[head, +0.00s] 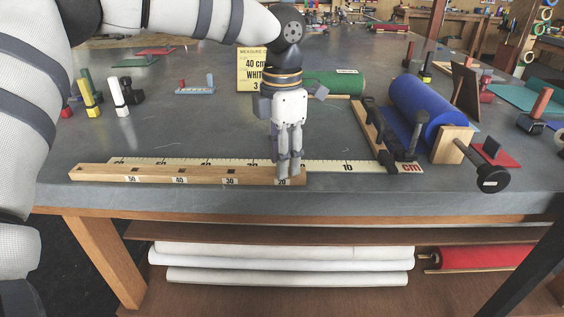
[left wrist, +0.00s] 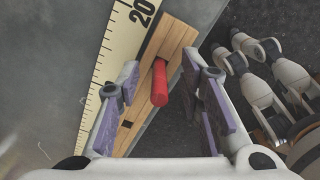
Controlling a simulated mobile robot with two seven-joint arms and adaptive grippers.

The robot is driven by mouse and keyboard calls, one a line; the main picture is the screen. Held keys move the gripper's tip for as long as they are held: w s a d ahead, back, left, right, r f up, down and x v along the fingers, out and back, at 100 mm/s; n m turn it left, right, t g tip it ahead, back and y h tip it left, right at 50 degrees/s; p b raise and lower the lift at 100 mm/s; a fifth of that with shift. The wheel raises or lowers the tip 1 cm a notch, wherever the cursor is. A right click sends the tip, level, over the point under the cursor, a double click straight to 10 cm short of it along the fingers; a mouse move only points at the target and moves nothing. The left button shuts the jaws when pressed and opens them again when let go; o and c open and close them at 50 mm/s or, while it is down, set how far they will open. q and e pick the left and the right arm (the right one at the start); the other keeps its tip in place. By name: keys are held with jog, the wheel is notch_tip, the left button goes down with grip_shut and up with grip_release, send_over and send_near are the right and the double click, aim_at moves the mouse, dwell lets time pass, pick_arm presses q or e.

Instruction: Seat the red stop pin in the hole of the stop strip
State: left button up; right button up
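The wooden stop strip (head: 200,175) lies along the front of the table, with square holes and labels 50, 40, 30 and 20. My left gripper (head: 289,175) points down over its right end, by the 20 label. In the left wrist view, the red stop pin (left wrist: 160,85) stands on the strip (left wrist: 178,42) between the two fingers. The gripper (left wrist: 160,110) is open, with a gap on both sides of the pin. The pin's foot is at the 20 position; how deep it sits cannot be told. An empty hole (left wrist: 126,124) shows nearby. Fingers hide the pin in the head view.
A cream ruler (head: 330,166) lies behind the strip. A blue roll (head: 428,108) on a stand is at the right, a green roll (head: 335,83) behind the gripper. A yellow sign (head: 252,68) stands at the back.

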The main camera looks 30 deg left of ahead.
pick_arm(q)
jog(key=shift+f, duration=0.3)
grip_shut()
jog(key=shift+r, duration=0.1)
